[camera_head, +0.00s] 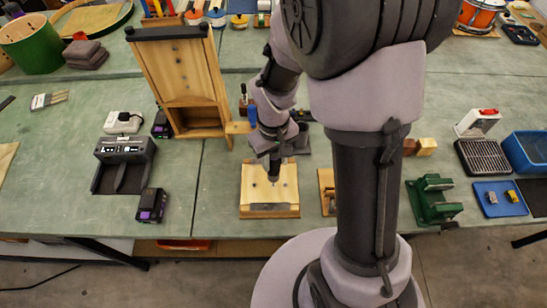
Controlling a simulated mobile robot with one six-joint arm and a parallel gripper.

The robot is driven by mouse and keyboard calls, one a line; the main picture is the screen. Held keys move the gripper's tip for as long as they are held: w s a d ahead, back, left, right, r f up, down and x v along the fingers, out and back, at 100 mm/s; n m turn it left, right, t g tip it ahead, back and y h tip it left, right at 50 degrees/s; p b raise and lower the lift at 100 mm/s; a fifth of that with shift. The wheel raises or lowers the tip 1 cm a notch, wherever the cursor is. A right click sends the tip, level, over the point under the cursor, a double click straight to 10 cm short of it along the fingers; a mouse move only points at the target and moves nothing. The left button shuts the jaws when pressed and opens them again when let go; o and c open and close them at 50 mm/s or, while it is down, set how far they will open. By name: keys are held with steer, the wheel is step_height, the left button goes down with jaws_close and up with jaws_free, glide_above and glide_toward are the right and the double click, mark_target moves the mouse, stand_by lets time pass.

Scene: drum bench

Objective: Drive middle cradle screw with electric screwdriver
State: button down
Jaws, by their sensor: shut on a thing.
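A light wooden block (258,193), seemingly the cradle, lies near the table's front edge. It has a grey metal strip along its front and small dark screw spots on top. My gripper (273,150) is above its back part and shut on a dark electric screwdriver (273,168). The screwdriver points down, and its bit ends over the middle of the block. I cannot tell whether the bit touches a screw. The jaws are partly hidden by my wrist.
A wooden stand (184,85) rises behind left. A black charger (124,158) and a battery (151,205) lie left. A small wooden piece (327,190) is close right, partly behind my arm. A green fixture (433,199) and blue bin (528,150) stand further right. Free table lies left.

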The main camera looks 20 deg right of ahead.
stand_by(0.3)
step_height(320, 180, up, 3)
steer(key=shift+f+p, duration=0.1)
steer(key=shift+p, duration=1)
